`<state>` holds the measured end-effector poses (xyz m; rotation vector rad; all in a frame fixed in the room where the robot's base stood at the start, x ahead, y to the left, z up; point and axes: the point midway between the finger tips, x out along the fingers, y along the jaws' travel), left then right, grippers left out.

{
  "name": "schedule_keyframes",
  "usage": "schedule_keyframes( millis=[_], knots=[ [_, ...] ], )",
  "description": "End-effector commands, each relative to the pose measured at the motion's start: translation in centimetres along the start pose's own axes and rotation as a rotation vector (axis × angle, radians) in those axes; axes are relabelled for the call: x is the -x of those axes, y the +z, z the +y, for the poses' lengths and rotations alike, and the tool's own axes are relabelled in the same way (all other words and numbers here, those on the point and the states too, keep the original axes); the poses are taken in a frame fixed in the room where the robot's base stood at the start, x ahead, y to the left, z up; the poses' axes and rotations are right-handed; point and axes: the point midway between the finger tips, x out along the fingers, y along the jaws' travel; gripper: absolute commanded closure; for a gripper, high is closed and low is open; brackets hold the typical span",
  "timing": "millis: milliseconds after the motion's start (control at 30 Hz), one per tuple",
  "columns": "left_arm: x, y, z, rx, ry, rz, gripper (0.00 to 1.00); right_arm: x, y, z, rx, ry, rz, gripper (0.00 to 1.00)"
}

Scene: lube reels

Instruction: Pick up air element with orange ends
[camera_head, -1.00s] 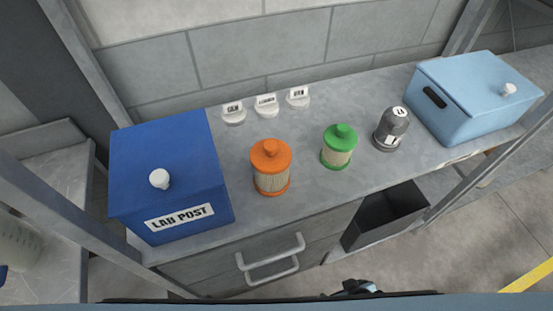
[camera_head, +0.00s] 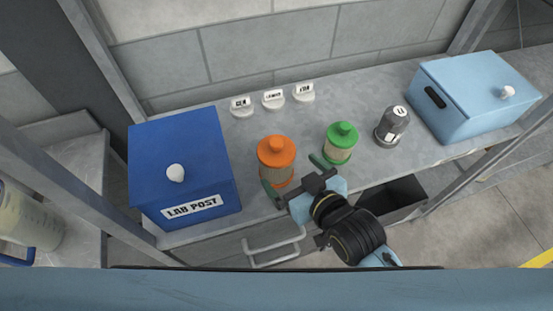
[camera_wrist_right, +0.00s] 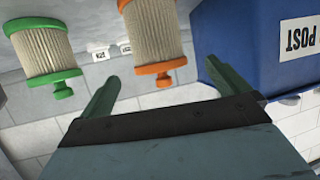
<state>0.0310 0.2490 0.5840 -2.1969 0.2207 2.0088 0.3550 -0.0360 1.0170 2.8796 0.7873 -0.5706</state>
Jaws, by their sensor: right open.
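The air element with orange ends (camera_head: 277,157) stands upright on the grey bench, right of the blue box. In the right wrist view the orange-ended element (camera_wrist_right: 158,40) appears upside down, ahead of and between the fingers. My right gripper (camera_head: 293,176) is open and empty, in front of the orange and green elements; its two green fingers (camera_wrist_right: 171,92) are spread. One finger overlaps the orange element's lower part in the head view; I cannot tell whether they touch. My left gripper is not in view.
A green-ended element (camera_head: 341,142) stands just right of the right gripper. A blue LAB POST box (camera_head: 183,170), a grey canister (camera_head: 392,126), a light blue box (camera_head: 475,97) and three small label stands (camera_head: 273,99) are on the bench. A drawer handle (camera_head: 274,248) juts out in front.

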Motion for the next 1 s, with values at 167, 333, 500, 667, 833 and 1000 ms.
schedule_keyframes(
  millis=[167,333,500,667,833,1000],
  knots=[
    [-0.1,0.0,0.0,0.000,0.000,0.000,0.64,-2.7,0.0,0.0,0.000,0.000,0.001,0.00],
    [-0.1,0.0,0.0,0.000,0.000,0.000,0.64,-3.7,0.0,0.0,0.001,0.000,0.000,0.00],
    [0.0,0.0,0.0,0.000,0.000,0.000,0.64,-5.9,-0.1,0.3,0.001,0.000,-0.001,0.00],
    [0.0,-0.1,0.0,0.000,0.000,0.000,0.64,-7.9,0.0,0.3,0.001,0.000,-0.001,0.00],
    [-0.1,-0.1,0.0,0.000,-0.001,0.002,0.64,-8.6,0.0,0.3,0.000,0.000,-0.001,0.00],
    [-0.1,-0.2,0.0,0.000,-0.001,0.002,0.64,-8.6,0.0,0.3,0.000,0.000,-0.001,0.00]
  ],
)
